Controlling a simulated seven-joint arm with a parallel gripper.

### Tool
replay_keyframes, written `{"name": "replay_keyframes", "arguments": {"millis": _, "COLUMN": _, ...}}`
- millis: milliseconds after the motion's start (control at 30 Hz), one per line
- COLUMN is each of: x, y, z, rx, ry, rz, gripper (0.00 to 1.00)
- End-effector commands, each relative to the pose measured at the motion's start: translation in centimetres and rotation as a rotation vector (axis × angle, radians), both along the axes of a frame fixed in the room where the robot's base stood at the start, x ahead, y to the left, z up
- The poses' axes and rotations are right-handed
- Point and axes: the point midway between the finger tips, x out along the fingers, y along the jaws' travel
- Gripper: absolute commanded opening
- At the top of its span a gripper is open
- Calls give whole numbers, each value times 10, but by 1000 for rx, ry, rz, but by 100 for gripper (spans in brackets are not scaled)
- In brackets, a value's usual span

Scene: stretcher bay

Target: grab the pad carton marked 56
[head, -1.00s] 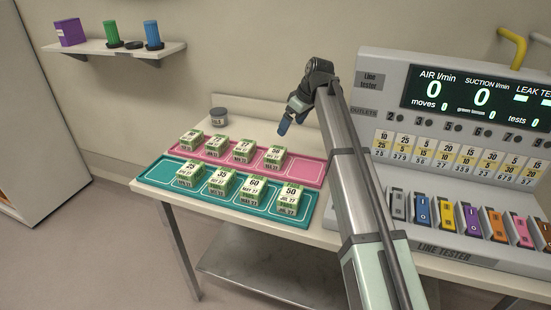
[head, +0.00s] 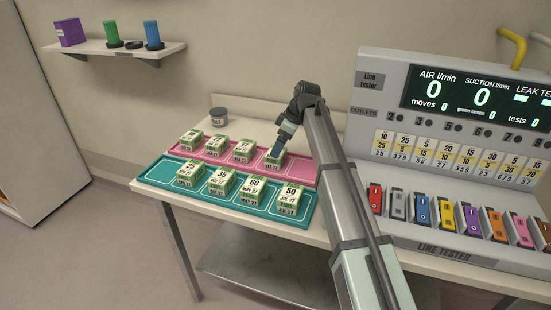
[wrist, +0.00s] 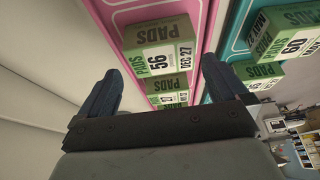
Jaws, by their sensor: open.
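The pad carton marked 56 (wrist: 160,58) is green and white and reads "PADS", "56" and "DEC 27" in the wrist view. It stands at the right end of the row on the pink tray (head: 306,173). In the head view the carton (head: 272,164) is partly hidden by my gripper (head: 279,147). My gripper also shows in the wrist view (wrist: 168,85), its two dark blue fingers open and apart. The carton appears between and beyond the fingertips. I cannot tell whether they touch it.
Several other cartons stand on the pink tray and on the teal tray (head: 308,212) in front, including one marked 60 (head: 252,187) and one marked 50 (head: 289,199). A grey jar (head: 219,117) stands behind. The line tester (head: 455,230) is to the right.

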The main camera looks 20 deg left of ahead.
Motion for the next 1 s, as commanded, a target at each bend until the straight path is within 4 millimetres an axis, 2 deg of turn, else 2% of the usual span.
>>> {"name": "replay_keyframes", "arguments": {"millis": 267, "x": -1, "y": 4, "z": -11, "rx": 0, "ry": 0, "rz": 0, "gripper": 100}}
{"name": "replay_keyframes", "arguments": {"millis": 633, "x": -3, "y": 18, "z": -51, "rx": -1, "ry": 1, "rz": 0, "gripper": 100}}
{"name": "replay_keyframes", "arguments": {"millis": 900, "x": -3, "y": 20, "z": -56, "rx": 0, "ry": 0, "rz": 0, "gripper": 100}}
{"name": "replay_keyframes", "arguments": {"millis": 1000, "x": -3, "y": 20, "z": -56, "rx": 0, "ry": 0, "rz": 0, "gripper": 92}}
